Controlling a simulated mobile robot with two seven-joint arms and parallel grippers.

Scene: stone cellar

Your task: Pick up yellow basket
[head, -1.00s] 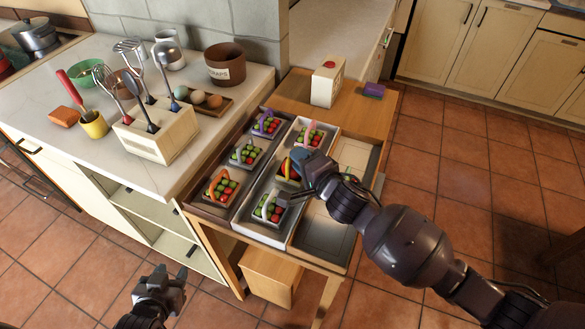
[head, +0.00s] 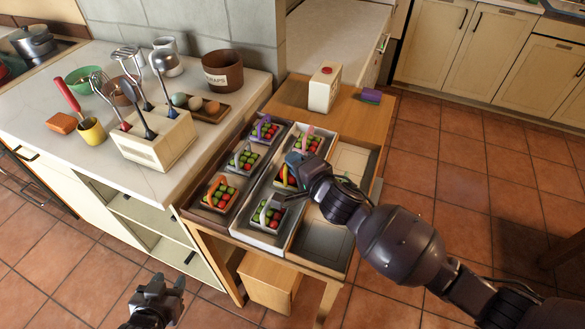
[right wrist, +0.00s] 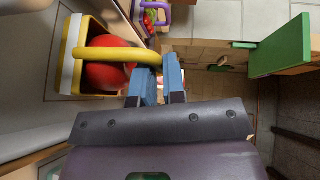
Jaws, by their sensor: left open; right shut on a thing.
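The yellow basket (head: 280,180) stands in the middle tray, between a pink-handled basket (head: 307,139) behind it and a pale-handled basket (head: 267,216) in front. It holds red and green balls and is partly hidden by my right gripper (head: 294,168). In the right wrist view the yellow basket (right wrist: 68,62) shows a large red ball and its yellow arched handle. My right gripper's blue fingers (right wrist: 158,82) are shut on that handle. I cannot tell whether the basket is lifted. My left gripper (head: 172,282) is open and empty, low in front of the counter.
The left tray holds purple-, grey- and orange-handled baskets (head: 218,192). The right tray (head: 322,240) is empty in its visible part. The counter (head: 60,150) with a utensil holder (head: 155,143) is at left.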

